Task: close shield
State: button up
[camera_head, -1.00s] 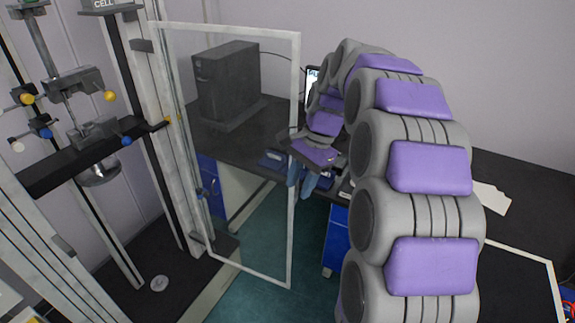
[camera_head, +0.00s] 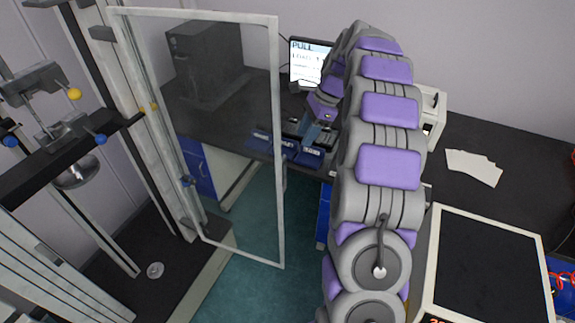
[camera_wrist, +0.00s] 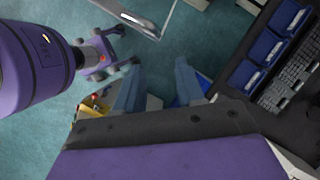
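The shield is a clear panel in a pale frame (camera_head: 279,150), hinged on the left to the upright of the testing machine (camera_head: 150,130). It stands swung out from the machine, leaving the machine's front uncovered. My gripper (camera_head: 308,135) is beyond the shield's free right edge, to its right and apart from it in the head view. In the wrist view my gripper (camera_wrist: 160,85) shows two blue-grey fingers spread apart with nothing between them. A pale bar (camera_wrist: 130,18) at the top of the wrist view may be part of the shield frame; I cannot tell.
Behind the shield, a dark bench holds a computer tower (camera_head: 205,65), a monitor (camera_head: 308,60) and blue trays (camera_head: 290,148). Papers (camera_head: 473,166) and a pale-framed dark panel (camera_head: 485,265) lie at right. Teal floor (camera_head: 245,220) shows below the shield.

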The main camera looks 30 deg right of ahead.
aim_at(285, 157)
jog(key=a+f, duration=0.3)
jog(key=a+f+b, duration=0.1)
jog(key=a+f, duration=0.3)
jog(key=shift+w+f, duration=0.1)
jog(key=shift+w, duration=0.1)
jog(key=f, duration=0.4)
jog(key=shift+w+d+b, duration=0.3)
jog(key=shift+d, duration=0.05)
jog(key=shift+a+r, duration=0.1)
jog(key=shift+a, duration=0.55)
jog(key=shift+c, duration=0.7)
jog(key=shift+d, duration=0.1)
jog(key=c, duration=0.3)
jog(key=shift+w+d, duration=0.1)
jog(key=shift+d, duration=0.45)
grip_shut()
